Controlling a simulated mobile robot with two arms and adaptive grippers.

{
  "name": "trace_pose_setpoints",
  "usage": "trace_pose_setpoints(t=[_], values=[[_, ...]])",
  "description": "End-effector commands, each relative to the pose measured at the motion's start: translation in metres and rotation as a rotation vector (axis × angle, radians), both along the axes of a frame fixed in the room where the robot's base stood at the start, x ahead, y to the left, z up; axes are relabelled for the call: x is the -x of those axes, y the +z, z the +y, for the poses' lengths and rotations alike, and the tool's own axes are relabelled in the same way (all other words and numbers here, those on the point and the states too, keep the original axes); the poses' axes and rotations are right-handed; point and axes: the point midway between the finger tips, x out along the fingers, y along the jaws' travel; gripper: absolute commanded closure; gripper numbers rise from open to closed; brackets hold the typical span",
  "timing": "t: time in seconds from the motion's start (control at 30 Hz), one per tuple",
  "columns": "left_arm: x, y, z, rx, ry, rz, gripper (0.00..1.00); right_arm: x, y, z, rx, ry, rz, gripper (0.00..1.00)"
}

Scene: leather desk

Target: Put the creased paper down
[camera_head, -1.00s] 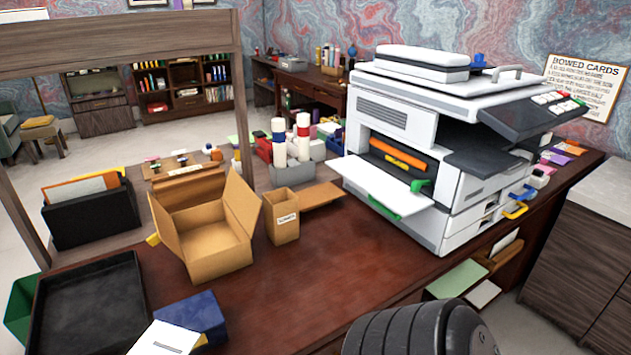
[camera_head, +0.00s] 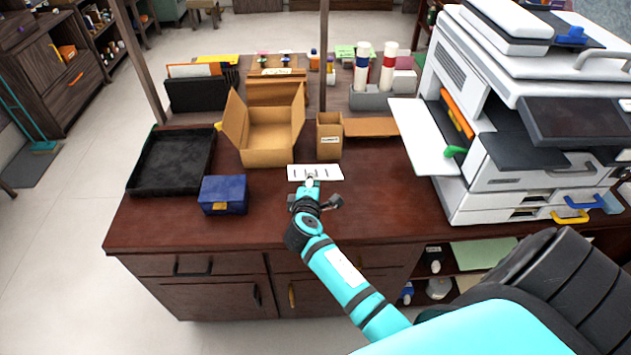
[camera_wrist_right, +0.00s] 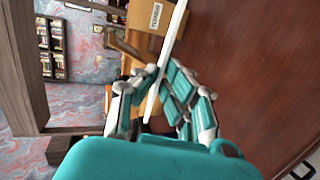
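The creased paper (camera_head: 328,172) is a small white sheet with short dark marks. In the head view it shows in front of the open cardboard box. My right gripper (camera_head: 309,185) is at its near edge. In the right wrist view the paper (camera_wrist_right: 174,35) is seen almost edge-on, pinched between the teal and grey fingers of the right gripper (camera_wrist_right: 158,76). It sticks out past the fingertips toward the small labelled carton. I cannot tell exactly how high the paper is above the desk. My left gripper is not in view.
The desk (camera_head: 375,205) is clear right of the paper. A blue box (camera_head: 223,193) and black tray (camera_head: 172,163) stand left. Behind are the open cardboard box (camera_head: 268,140) and small labelled carton (camera_head: 329,137). A large printer (camera_head: 500,150) with its white flap out stands right.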

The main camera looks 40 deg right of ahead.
Motion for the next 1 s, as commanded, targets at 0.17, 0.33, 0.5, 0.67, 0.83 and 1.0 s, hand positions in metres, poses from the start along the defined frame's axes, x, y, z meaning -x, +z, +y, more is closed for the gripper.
trace_pose_setpoints(t=[0.17,0.33,0.5,0.67,0.83,1.0], values=[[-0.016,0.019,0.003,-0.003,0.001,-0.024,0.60,-0.018,0.007,-0.008,-0.024,-0.063,0.030,1.00],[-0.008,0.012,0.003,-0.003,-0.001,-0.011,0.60,-0.019,-0.002,-0.009,-0.027,-0.075,0.035,1.00],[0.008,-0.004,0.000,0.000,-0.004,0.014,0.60,-0.019,-0.017,-0.009,-0.026,-0.073,0.033,1.00],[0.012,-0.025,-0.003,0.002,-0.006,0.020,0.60,-0.019,-0.040,-0.008,-0.026,-0.071,0.033,1.00],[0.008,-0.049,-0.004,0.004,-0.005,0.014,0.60,-0.019,-0.065,-0.008,-0.024,-0.071,0.033,1.00],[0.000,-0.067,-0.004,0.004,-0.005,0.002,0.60,-0.019,-0.087,-0.008,-0.025,-0.071,0.032,1.00]])
